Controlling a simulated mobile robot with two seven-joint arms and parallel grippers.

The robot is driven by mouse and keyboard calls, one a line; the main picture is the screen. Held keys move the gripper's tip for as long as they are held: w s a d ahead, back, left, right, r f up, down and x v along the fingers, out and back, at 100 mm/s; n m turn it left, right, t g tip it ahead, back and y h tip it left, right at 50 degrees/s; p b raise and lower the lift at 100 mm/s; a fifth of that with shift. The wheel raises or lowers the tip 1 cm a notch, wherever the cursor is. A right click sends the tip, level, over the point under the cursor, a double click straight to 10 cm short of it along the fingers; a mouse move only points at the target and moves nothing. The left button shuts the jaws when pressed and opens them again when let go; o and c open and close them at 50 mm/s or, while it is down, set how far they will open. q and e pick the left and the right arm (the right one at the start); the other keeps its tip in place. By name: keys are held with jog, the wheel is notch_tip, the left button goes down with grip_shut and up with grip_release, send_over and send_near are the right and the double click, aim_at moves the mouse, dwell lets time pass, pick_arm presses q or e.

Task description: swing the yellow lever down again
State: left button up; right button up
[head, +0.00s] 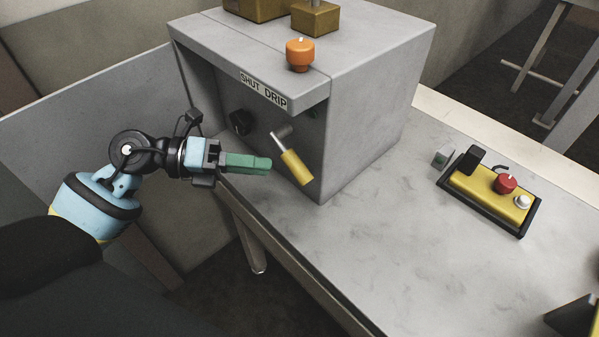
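The yellow lever (296,167) sits on the front of the grey box under the "SHUT DRIP" label (263,91). Its metal rod runs from a pivot at the upper left, and its yellow grip slants down to the right. My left gripper (268,165) comes in from the left, with its green fingers pointing right toward the lever's grip. A small gap seems to show between the fingertips and the grip. The fingers overlap in this view, so their opening cannot be made out.
The grey box (385,80) stands on a pale table (370,240), with an orange knob (300,54) on top. A black knob (240,122) is left of the lever. A yellow control box (490,190) with a red knob (505,184) lies at right. The table's middle is clear.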

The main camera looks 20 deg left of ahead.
aim_at(298, 170)
pick_arm(q)
jog(key=shift+p+x, duration=0.45)
jog(key=shift+x, duration=3.5)
jog(key=shift+r, duration=0.1)
grip_shut()
